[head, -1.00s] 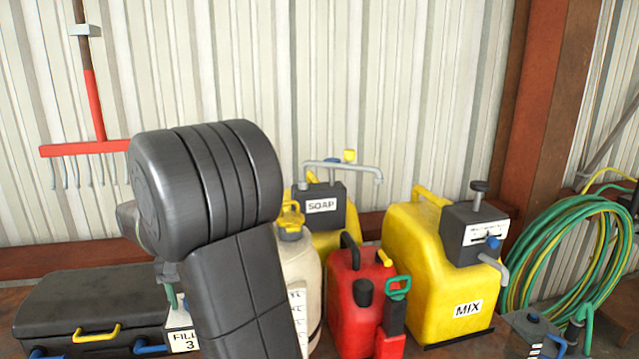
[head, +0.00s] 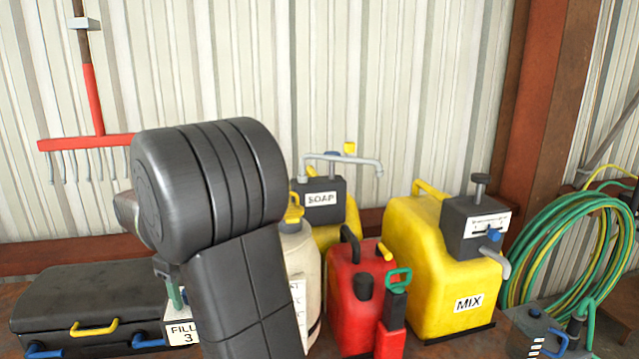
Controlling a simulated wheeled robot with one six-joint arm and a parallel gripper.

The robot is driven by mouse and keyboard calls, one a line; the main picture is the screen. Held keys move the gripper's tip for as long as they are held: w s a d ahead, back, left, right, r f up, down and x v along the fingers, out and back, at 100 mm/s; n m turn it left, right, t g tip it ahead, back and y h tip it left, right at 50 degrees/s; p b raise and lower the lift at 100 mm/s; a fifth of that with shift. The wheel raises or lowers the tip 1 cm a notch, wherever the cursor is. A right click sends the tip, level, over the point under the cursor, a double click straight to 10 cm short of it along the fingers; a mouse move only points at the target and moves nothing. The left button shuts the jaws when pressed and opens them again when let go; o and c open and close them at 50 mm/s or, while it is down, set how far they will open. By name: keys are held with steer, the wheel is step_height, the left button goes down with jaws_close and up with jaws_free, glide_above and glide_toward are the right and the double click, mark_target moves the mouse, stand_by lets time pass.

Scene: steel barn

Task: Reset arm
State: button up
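My arm's dark, rounded link stands in the left middle of the head view, bent at a thick ribbed joint. My gripper is not clearly visible; the far part of the arm is hidden behind this joint.
A black case (head: 90,298) lies at left, below a red rake (head: 88,142) on the wall. Yellow SOAP (head: 345,215) and MIX (head: 425,265) containers and a red can (head: 350,290) stand right of the arm. A green hose coil (head: 560,250) hangs right, above a small dark box (head: 530,330).

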steer(key=n+b, duration=0.1)
steer(key=n, duration=0.2)
steer(key=shift+r+n, duration=0.3)
steer(key=shift+r, duration=0.35)
steer(key=shift+r, duration=0.1)
